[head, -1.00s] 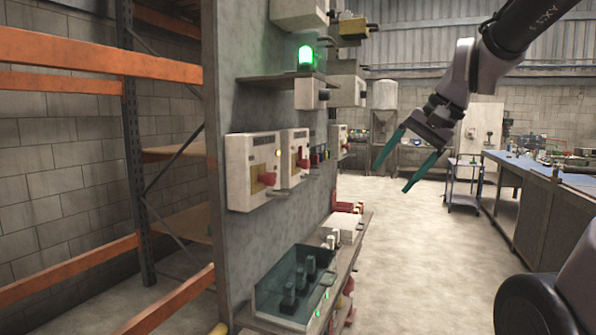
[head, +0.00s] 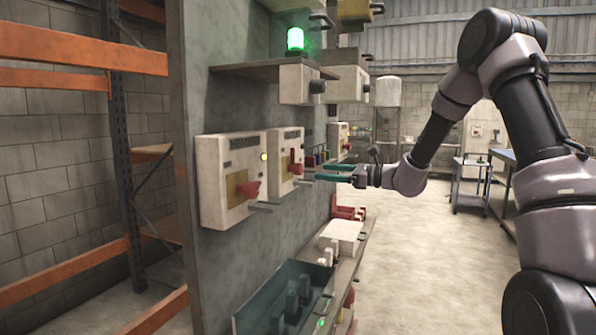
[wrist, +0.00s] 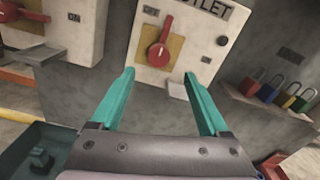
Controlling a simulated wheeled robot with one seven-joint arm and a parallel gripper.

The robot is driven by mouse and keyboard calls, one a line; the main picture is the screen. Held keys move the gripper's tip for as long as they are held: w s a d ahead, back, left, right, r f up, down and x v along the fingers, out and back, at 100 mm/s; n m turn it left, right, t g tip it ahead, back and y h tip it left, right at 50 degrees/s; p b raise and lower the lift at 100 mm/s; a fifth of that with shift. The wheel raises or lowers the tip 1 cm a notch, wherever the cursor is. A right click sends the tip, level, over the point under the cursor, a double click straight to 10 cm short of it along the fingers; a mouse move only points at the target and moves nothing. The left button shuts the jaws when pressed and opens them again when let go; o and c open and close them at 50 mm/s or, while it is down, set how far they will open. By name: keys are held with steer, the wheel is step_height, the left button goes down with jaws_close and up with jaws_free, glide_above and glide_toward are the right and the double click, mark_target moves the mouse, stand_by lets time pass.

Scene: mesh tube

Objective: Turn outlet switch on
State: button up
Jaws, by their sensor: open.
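The outlet switch box (wrist: 135,70) is pale, with "OUTLET" lettering partly cut off at the top of the wrist view. Its red switch lever (wrist: 160,42) sits on a yellow plate and points up, near the "OFF" label. The "ON" label is to its right. In the head view the outlet box (head: 279,172) is the second box on the grey panel, with its red lever (head: 297,168) facing my arm. My gripper (head: 314,172) is open and empty, its teal fingers pointing at the box. In the wrist view the fingertips (wrist: 157,76) are spread below the lever, apparently not touching it.
Another box (head: 228,185) with a red handle and yellow light is at the left. A green lamp (head: 296,40) glows on the shelf above. A teal bin (head: 270,305) stands on the lower shelf. Open floor lies right.

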mark_target(302, 170)
steer(key=x, duration=1)
steer(key=shift+s+a, duration=0.1)
jaws_close()
